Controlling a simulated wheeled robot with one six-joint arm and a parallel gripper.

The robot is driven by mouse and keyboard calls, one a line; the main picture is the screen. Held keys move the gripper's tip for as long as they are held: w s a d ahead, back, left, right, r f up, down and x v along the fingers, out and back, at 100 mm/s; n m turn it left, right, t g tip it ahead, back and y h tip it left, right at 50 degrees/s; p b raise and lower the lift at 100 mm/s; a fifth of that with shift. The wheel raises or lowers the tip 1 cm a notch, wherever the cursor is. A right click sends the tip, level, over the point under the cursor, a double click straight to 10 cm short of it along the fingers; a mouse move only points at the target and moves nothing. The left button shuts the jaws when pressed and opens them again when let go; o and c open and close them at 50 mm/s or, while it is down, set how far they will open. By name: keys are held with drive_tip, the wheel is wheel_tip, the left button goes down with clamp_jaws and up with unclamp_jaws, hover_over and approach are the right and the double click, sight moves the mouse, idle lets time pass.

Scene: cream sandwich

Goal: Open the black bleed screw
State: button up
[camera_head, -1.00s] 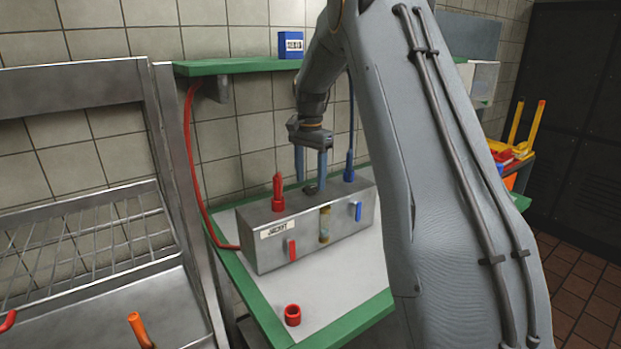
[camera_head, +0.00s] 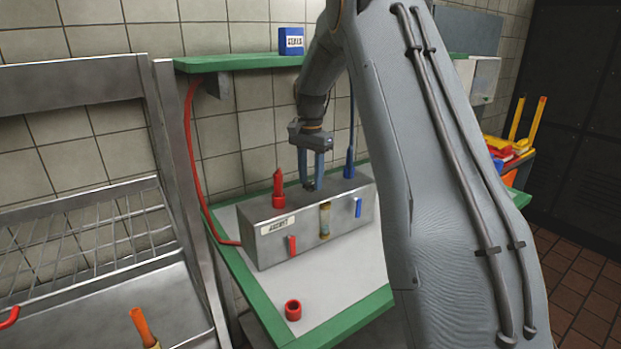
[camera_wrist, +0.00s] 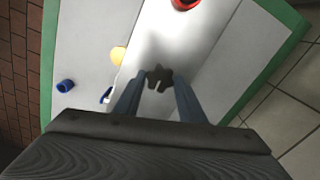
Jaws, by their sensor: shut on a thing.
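The black bleed screw (camera_wrist: 160,75) has a lobed dark head and stands on top of the grey metal block (camera_head: 270,245). My gripper (camera_head: 311,184) points down over the middle of the block's top, its blue-grey fingers shut on the screw. In the wrist view, the fingers of my gripper (camera_wrist: 157,88) lie on either side of the screw. In the head view the fingers mostly hide the screw.
The block carries a red fitting (camera_head: 279,190), a blue fitting (camera_head: 349,165), a red lever (camera_head: 292,245), a blue lever (camera_head: 358,208) and a sight glass (camera_head: 324,220). A red ring (camera_head: 292,310) lies on the green-edged bench. A green shelf (camera_head: 230,64) is above.

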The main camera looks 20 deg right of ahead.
drive_tip(key=n, duration=0.8)
drive_tip(key=shift+r+n, duration=0.1)
drive_tip(key=shift+n, duration=0.2)
drive_tip(key=n, duration=0.4)
drive_tip(key=shift+n, duration=2.3)
drive_tip(key=shift+w, duration=0.1)
drive_tip(key=o, duration=1)
drive_tip(key=shift+o, duration=0.2)
